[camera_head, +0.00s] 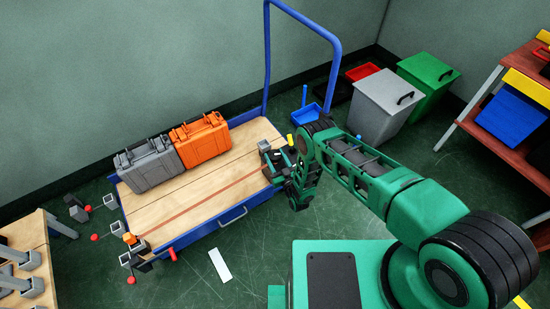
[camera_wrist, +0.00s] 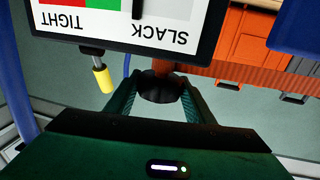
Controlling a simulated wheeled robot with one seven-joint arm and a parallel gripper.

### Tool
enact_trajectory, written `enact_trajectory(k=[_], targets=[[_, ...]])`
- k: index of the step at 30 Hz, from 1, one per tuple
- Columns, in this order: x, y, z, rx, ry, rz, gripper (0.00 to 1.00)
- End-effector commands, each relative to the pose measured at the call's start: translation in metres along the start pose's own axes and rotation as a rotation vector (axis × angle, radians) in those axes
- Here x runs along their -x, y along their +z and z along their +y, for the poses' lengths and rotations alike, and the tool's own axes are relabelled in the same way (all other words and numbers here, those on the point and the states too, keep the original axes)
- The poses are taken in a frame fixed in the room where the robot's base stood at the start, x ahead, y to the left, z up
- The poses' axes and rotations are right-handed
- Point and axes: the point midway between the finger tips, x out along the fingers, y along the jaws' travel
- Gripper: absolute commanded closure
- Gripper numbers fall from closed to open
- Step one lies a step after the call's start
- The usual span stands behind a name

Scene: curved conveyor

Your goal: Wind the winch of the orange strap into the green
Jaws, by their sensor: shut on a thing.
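My gripper (camera_wrist: 160,86) is shut on a dark round knob (camera_wrist: 160,91), seemingly part of the winch, between its two fingers. A gauge (camera_wrist: 180,25) hangs above it in the wrist view, upside down, with red, green and pale bands and the words TIGHT and SLACK. Its dark needle (camera_wrist: 137,8) stands in the pale band, on the SLACK side just beside the green. The orange strap (camera_head: 200,206) seems to run as a flat stripe along the cart's wooden deck. My gripper and arm hide much of the winch in the head view.
A grey case (camera_head: 150,166) and an orange case (camera_head: 201,142) stand on the blue-framed cart (camera_head: 196,237). The cart's blue push bar (camera_head: 337,65) rises behind my wrist. Grey (camera_head: 372,104) and green (camera_head: 425,75) bins stand at the back right. A white strip (camera_head: 220,265) lies on the floor.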

Motion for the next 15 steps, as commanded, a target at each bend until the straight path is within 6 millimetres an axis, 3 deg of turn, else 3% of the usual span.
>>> enact_trajectory(k=[15], targets=[[0.0016,0.0016,-0.0007,-0.001,0.091,-0.006,0.74]])
